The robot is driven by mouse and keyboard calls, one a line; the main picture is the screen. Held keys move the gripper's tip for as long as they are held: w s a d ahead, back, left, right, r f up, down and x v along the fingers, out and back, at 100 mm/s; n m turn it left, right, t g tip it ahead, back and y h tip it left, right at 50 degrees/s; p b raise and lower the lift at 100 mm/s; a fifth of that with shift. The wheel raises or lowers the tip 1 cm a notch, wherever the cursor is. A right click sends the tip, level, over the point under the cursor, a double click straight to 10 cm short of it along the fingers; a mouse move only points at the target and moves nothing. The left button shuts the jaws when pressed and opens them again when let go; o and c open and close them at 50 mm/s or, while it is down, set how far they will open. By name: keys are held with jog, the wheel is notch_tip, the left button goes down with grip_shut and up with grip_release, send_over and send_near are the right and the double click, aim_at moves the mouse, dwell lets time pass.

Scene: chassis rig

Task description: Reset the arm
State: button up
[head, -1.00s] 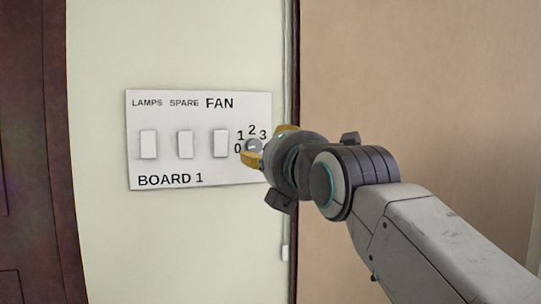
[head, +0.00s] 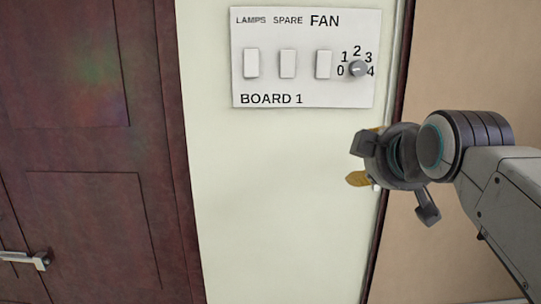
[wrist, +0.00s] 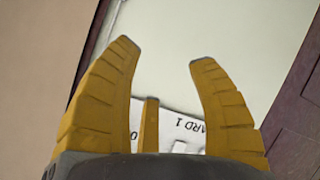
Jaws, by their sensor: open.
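My gripper (head: 366,155) is in the right half of the head view, below and slightly right of the fan knob (head: 358,68). It is apart from the knob. In the wrist view, the yellow fingers of my gripper (wrist: 165,50) are spread with nothing between their tips. The white switch board (head: 270,85), marked BOARD 1, is on the pale wall. It has three rocker switches and the round knob with numbers 0 to 4 around it. Part of the board also shows upside down in the wrist view (wrist: 182,128), behind the fingers.
A dark reddish door (head: 85,190) with a metal handle (head: 38,260) stands at the left. The pale wall (head: 275,200) below the board is clear. A dark vertical frame edge and a tan surface (head: 455,60) lie to the right.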

jog(key=s+f+m+g, duration=0.3)
jog(key=f, duration=0.5)
jog(key=s+f+m+g, duration=0.2)
jog(key=s+f+m, duration=0.15)
jog(key=f, duration=0.45)
jog(key=s+f+m+g, duration=0.1)
jog(key=s+f+g, duration=0.2)
jog(key=s+f, duration=1)
jog(key=shift+s+d+m+g, duration=0.15)
jog(key=shift+s+m+g, duration=0.2)
jog(key=shift+s, duration=1.45)
jog(key=shift+c, duration=0.2)
